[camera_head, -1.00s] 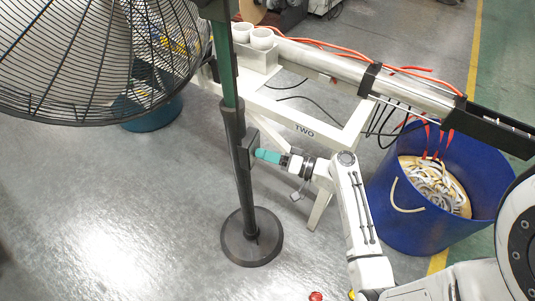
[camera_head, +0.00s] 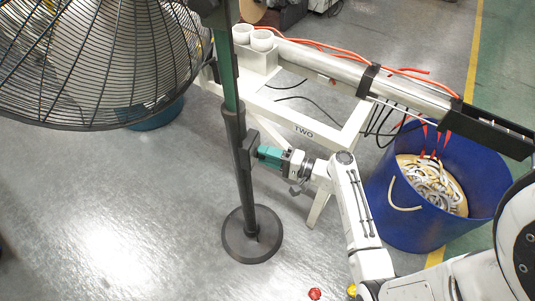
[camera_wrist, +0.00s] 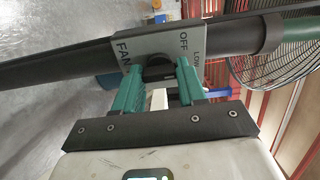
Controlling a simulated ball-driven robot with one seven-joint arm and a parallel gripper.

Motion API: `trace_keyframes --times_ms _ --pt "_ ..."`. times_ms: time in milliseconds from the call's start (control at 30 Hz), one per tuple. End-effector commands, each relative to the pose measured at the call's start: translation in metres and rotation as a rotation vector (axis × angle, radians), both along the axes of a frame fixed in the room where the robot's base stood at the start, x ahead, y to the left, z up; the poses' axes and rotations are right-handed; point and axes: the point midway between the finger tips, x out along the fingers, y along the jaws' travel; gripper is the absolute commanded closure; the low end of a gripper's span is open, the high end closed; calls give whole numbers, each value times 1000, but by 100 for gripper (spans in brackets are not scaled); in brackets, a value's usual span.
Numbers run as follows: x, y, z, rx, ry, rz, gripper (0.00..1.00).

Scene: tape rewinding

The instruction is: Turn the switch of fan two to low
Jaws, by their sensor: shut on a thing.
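The fan stands upright on a black pole with a round base (camera_head: 252,235) in the head view; its black wire cage (camera_head: 95,60) is at the upper left. The switch box (camera_head: 250,143) is on the pole. In the wrist view the grey switch plate (camera_wrist: 146,44) shows the letters FAN, OFF and LOW. The dark switch knob (camera_wrist: 157,68) sits between the teal fingers of my gripper (camera_wrist: 158,78), which is shut on it. The gripper also shows at the box in the head view (camera_head: 262,153). The knob's pointing direction is hard to tell.
A metal bar (camera_head: 325,65) with red hoses crosses the top. Grey floor at the lower left is clear.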

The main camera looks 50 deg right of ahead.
Motion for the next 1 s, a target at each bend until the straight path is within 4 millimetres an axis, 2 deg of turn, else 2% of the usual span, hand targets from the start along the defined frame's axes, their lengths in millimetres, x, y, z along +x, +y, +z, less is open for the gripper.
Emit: trace_keyframes --times_ms 533,567,800,1000 --pt "-1 0 -1 26 8 -1 90" --pt "-1 0 -1 26 8 -1 57" --pt "0 0 -1 25 7 -1 34" --pt "0 0 0 25 7 0 34"
